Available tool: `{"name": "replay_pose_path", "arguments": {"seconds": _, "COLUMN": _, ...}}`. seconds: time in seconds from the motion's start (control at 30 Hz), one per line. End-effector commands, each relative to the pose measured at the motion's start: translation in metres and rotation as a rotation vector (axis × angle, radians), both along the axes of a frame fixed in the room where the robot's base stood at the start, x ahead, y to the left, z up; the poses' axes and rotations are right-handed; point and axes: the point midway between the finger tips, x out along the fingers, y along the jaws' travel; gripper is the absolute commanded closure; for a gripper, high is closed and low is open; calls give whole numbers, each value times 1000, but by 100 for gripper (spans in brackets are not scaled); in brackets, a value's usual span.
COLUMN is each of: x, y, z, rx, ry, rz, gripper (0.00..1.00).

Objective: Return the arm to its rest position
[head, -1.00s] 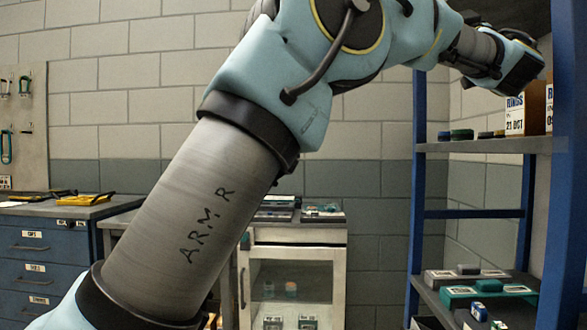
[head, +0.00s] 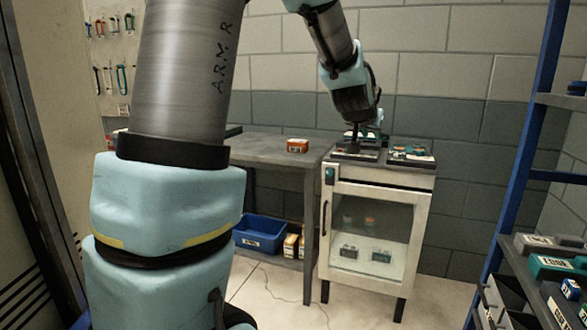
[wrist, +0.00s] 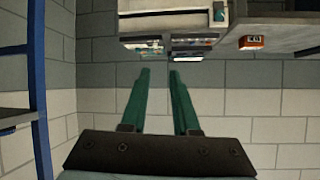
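My arm (head: 335,40) reaches up and then bends down over the white cabinet in the head view. My gripper (head: 366,128) hangs in front of the wall, above or just behind the cabinet top; the exact gap is hard to tell. In the wrist view, my gripper's two green fingers (wrist: 159,75) stand apart with only wall between them. It is open and holds nothing.
A white glass-door cabinet (head: 328,240) has small boxed items (head: 410,155) on top. A grey bench (head: 258,148) with an orange box (head: 297,146) stands left of it, above a blue bin (head: 259,234). A blue-framed shelf (head: 521,140) rises at the right.

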Motion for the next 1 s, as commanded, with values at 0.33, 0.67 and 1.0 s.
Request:
{"name": "replay_pose_path", "arguments": {"seconds": 0.33, "x": -118, "y": 190, "z": -114, "rx": 154, "ry": 579, "rz": 273, "gripper": 71}}
{"name": "replay_pose_path", "arguments": {"seconds": 0.67, "x": -219, "y": 263, "z": -148, "rx": 208, "ry": 885, "rz": 439, "gripper": 71}}
{"name": "replay_pose_path", "arguments": {"seconds": 1.0, "x": -224, "y": 265, "z": -150, "rx": 211, "ry": 900, "rz": 445, "gripper": 71}}
